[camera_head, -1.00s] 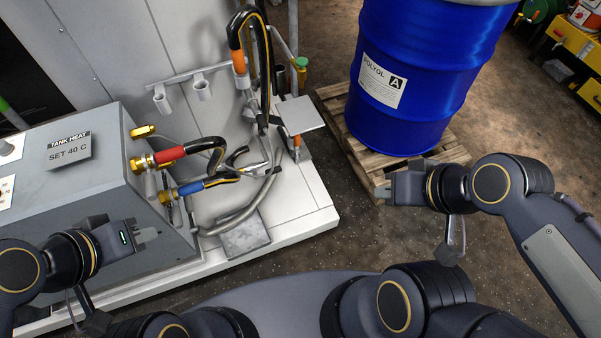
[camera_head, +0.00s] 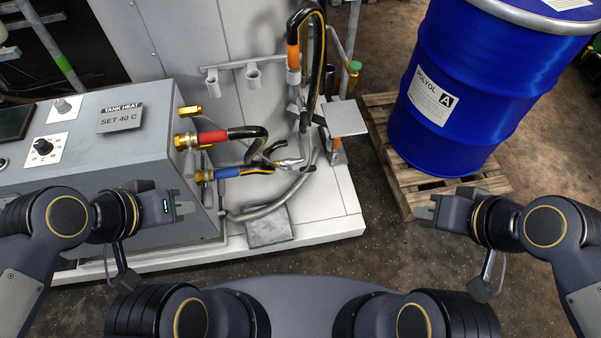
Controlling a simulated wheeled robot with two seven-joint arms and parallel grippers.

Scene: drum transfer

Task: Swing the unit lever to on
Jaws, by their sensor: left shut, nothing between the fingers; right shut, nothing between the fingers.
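The grey tank heat unit (camera_head: 140,155) stands at left, with a "SET 40 C" plate (camera_head: 121,119) on its sloped top. A black rotary knob (camera_head: 43,147) sits on a white label there, and a small grey knob (camera_head: 62,106) stands above it. I cannot tell whether either is the unit lever; no part is clearly marked as that lever. My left gripper (camera_head: 185,208) is shut and empty, in front of the unit's lower right corner in the picture. My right gripper (camera_head: 423,212) is shut and empty, in front of the pallet, away from the unit.
A blue drum (camera_head: 465,85) stands on a wooden pallet (camera_head: 420,195) at right. Hoses with red (camera_head: 212,137) and blue (camera_head: 227,172) sleeves leave the unit's side. A grey plate on a post (camera_head: 344,118) stands between unit and drum. The floor between platform and pallet is clear.

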